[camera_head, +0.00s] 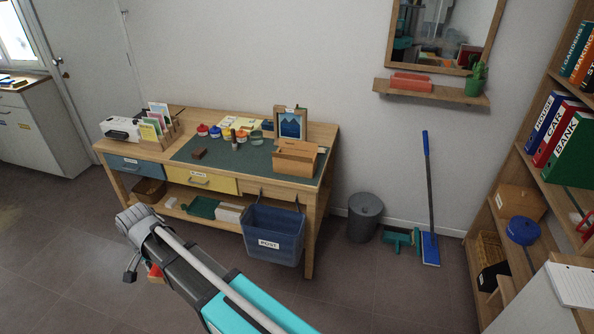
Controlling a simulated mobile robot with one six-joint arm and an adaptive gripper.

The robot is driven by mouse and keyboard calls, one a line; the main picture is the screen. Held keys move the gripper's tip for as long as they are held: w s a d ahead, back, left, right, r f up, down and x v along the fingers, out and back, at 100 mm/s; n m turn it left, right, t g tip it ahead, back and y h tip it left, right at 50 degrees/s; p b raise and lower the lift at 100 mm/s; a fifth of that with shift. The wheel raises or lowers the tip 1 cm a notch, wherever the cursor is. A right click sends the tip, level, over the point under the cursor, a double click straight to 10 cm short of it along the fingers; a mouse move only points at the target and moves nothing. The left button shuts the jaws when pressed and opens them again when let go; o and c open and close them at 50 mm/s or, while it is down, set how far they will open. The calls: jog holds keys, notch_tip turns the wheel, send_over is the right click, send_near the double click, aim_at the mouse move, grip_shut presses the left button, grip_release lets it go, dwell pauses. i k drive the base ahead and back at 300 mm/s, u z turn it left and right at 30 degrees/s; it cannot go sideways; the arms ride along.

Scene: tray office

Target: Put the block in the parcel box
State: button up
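My gripper (132,270) hangs at the end of my arm in front of the desk's left half, its dark fingers partly hidden by the arm. A small red and tan piece (155,273) shows beside the fingers; I cannot tell whether it is held or is the block. A small brown block-like thing (199,153) lies on the desk's green mat. No box label reading "parcel" is legible. A wooden box (295,160) stands on the desk's right side, and a cardboard-coloured box (520,201) is on the right shelf.
The desk (322,135) holds several small pots, cards and a picture frame (290,122). A blue bin (273,233) labelled POST hangs at its front. A grey wastebasket (364,216) and broom (429,200) stand right of it. The floor between desk and shelves is mostly clear.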

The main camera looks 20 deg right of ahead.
aim_at(295, 169)
jog(key=z, duration=1)
jog(key=i, duration=1.5)
